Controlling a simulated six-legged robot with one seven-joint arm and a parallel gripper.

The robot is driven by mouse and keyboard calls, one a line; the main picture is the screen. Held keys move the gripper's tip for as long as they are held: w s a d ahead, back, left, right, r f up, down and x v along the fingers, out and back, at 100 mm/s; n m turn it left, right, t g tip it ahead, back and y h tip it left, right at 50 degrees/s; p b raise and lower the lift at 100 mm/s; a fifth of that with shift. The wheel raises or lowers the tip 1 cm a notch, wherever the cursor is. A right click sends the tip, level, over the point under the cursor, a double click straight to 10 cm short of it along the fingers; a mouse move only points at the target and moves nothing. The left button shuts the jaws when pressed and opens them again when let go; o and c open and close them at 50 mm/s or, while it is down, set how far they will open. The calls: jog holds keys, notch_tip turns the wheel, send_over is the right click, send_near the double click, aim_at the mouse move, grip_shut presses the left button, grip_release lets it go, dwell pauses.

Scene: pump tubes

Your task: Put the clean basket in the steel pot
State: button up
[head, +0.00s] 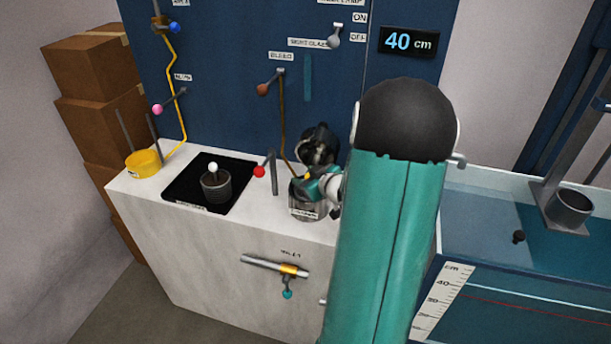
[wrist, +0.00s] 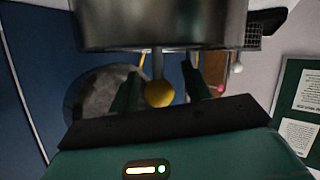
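The steel pot (head: 308,208) stands on the white counter, partly behind my arm; its smooth wall also fills the top of the wrist view (wrist: 160,22). A yellow knob (wrist: 160,94) on a thin stem shows at the pot's rim; what it is fixed to is hidden. My gripper (wrist: 161,88) is open at the pot, its fingers either side of the knob, with gaps visible. A dark mesh basket with a white knob (head: 216,186) stands on a black mat to the pot's left. The wrist view seems upside down; a mesh piece (wrist: 253,36) shows at its right.
A red-knobbed lever (head: 260,171) stands between mat and pot. A dark round part (head: 318,145) is behind the pot. A yellow dish (head: 143,163) sits at the counter's left end. A water tank (head: 500,230) is at the right. The panel behind carries levers and pipes.

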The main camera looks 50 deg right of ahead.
jog(key=shift+s+r, duration=0.1)
jog(key=shift+r, duration=0.1)
jog(key=v, duration=1.2)
jog(key=w+a+r+m+g+h, duration=0.1)
jog(key=w+a+r+g+h, duration=0.25)
jog(key=w+a+r, duration=0.45)
jog(key=s+a+r+g+y, duration=0.1)
jog(key=s+a, duration=0.3)
jog(key=a, duration=0.5)
jog(key=s+a+g+y, duration=0.2)
jog(key=s+a, duration=0.3)
jog(key=a, duration=0.4)
jog(key=s+a+r+g+y, duration=0.1)
jog(key=s+a+y, duration=0.2)
jog(key=a, duration=0.6)
jog(key=shift+s+a+r+n, duration=0.3)
jog(key=shift+s+a+n, duration=0.1)
jog(key=shift+s, duration=0.4)
jog(key=shift+d, duration=0.1)
